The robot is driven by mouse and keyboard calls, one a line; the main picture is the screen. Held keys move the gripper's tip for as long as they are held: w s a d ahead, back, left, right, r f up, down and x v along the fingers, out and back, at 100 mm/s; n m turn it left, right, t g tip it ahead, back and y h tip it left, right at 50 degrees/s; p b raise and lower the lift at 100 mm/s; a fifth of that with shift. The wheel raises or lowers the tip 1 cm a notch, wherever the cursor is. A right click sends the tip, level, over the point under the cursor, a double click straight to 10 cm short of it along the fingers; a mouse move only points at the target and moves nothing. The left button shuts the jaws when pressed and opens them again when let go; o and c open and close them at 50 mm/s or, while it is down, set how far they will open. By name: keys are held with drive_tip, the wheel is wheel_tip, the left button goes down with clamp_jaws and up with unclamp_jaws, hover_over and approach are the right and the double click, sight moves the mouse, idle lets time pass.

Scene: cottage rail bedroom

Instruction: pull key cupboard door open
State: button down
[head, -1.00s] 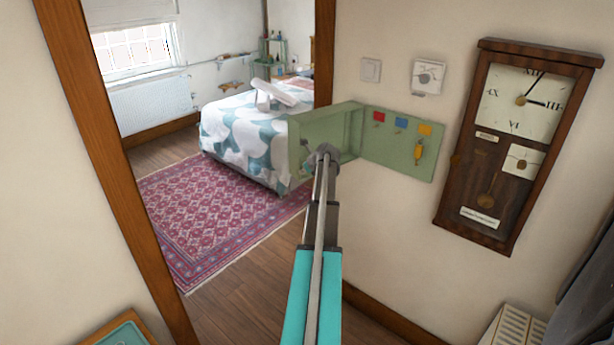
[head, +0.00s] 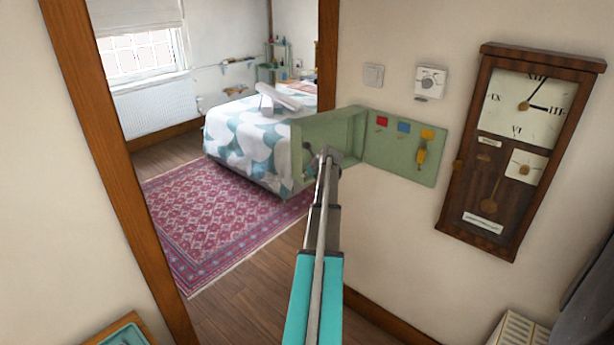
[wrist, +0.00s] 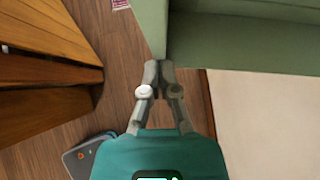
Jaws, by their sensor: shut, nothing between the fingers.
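The pale green key cupboard (head: 402,165) is on the wall and stands open. Its flat panel with red, blue and yellow tags and a hanging yellow key fob lies along the wall. A rimmed green part (head: 325,130) stands out from the wall to the left; I cannot tell whether this is the door or the body. My gripper (head: 328,153) is at its lower edge, partly covering it. In the wrist view, my gripper (wrist: 164,66) is shut and empty, its tips close to a green corner (wrist: 190,45); contact is unclear.
A wooden wall clock (head: 488,190) hangs to the right. Two small wall controls sit above the cupboard. A wooden door frame (head: 92,130) stands left, with a bed (head: 240,145) and a red rug (head: 215,215) beyond.

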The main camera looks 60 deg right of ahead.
drive_tip(key=s+a+f+p+v, duration=0.1)
drive_tip(key=f+p+v, duration=0.1)
drive_tip(key=p+v, duration=0.5)
drive_tip(key=shift+a+v, duration=0.2)
drive_tip(key=shift+v, duration=2.95)
drive_tip(key=shift+f, duration=0.15)
